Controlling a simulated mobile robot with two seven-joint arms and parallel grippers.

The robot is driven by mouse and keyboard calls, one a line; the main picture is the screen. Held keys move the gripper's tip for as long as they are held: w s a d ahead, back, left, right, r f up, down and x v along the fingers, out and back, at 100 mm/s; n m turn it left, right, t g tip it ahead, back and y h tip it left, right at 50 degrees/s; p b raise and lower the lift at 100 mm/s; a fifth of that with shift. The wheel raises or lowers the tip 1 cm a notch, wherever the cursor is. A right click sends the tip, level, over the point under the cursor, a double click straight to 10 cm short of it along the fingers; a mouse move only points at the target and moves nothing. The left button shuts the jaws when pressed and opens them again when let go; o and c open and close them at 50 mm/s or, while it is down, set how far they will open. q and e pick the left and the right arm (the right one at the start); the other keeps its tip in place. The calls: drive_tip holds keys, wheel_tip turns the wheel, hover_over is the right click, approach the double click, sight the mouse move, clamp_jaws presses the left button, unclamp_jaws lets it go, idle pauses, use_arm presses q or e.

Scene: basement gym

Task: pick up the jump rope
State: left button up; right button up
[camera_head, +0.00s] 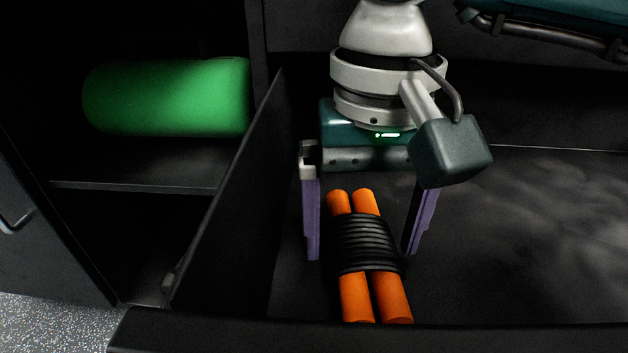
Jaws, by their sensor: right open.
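The jump rope (366,243) lies in a black drawer (490,240). It has two orange handles side by side, with black cord wound around their middle. My right gripper (366,255) comes down from the top of the picture with its purple-tipped fingers apart. One finger is on the left of the jump rope and the other on the right, with a gap visible at least on the left side. I cannot tell the fingers' exact height against the rope. My left gripper is out of view.
The drawer's left wall (230,200) stands close to my gripper's left finger, and its front edge (330,338) runs below the rope. A green cylinder (170,97) lies on a dark shelf (140,172) at left. The drawer floor right of the rope is clear.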

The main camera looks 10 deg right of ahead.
drive_tip(key=shift+f, duration=0.5)
drive_tip(key=shift+r, duration=0.1)
drive_tip(key=c, duration=1.4)
drive_tip(key=shift+o, duration=0.2)
drive_tip(key=shift+r, duration=0.1)
